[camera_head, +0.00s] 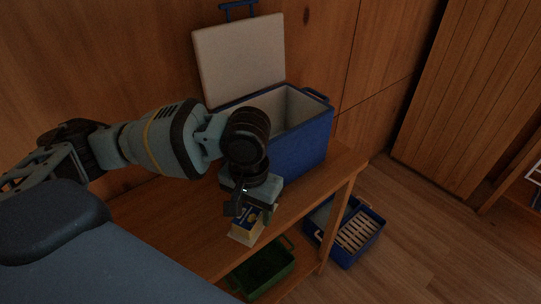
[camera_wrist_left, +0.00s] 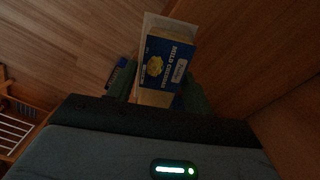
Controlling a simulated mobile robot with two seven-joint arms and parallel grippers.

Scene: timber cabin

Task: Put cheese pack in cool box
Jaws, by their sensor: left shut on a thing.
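The cheese pack (camera_head: 246,226) is a small cream and blue box. In the left wrist view the pack (camera_wrist_left: 166,62) shows a blue label with pale lettering. My left gripper (camera_head: 254,208) is shut on the pack from above, in front of the cool box; whether the pack touches the table cannot be told. In the left wrist view the gripper's fingers (camera_wrist_left: 160,90) lie on both sides of the pack. The cool box (camera_head: 303,150) is blue with a white inside, and its lid (camera_head: 240,60) stands open at the back. My arm hides part of its left side. My right gripper is not in view.
The cool box stands on a wooden table (camera_head: 150,220) against a timber wall. A green crate (camera_head: 262,272) and a blue crate (camera_head: 357,245) with white slats are lower down, below the table top. Open wooden floor (camera_head: 420,240) lies to the right.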

